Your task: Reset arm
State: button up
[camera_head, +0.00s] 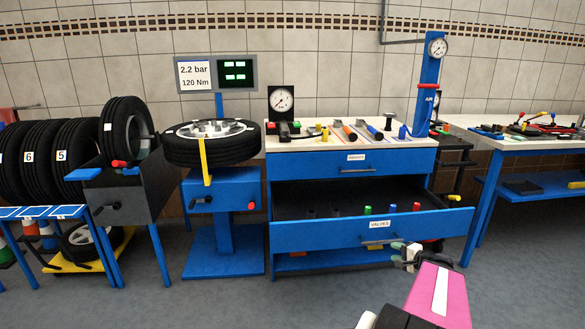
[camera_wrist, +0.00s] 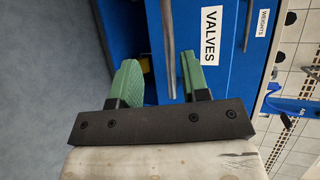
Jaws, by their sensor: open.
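My gripper (camera_head: 404,256) is in front of the blue workbench, at the right end of the open lower drawer (camera_head: 330,237), which is labelled VALVES. The drawer's grey handle (camera_wrist: 168,45) shows beyond the fingers, and I cannot tell whether a finger touches the drawer. My pink arm link is at the lower right of the head view.
The open drawer juts out and holds several coloured valves (camera_head: 392,208). The upper drawer (camera_head: 350,163) is shut. A blue wheel stand with a tire (camera_head: 240,147) is left of the bench, and a second table (camera_head: 530,145) is at the right. Grey floor in front is clear.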

jog(key=s+a+f+n+g+h, duration=0.1)
jog(key=a+n+g, duration=0.5)
jog(key=a, duration=0.7)
jog(key=s+a+f+n+g+h, duration=0.1)
jog(key=a+f+n+g+h, duration=0.2)
jog(key=a, duration=1)
jog(key=n+g+h, duration=0.3)
jog(key=n, duration=0.1)
jog(key=shift+s+a+f+g, duration=0.2)
jog(key=shift+s+g, duration=0.2)
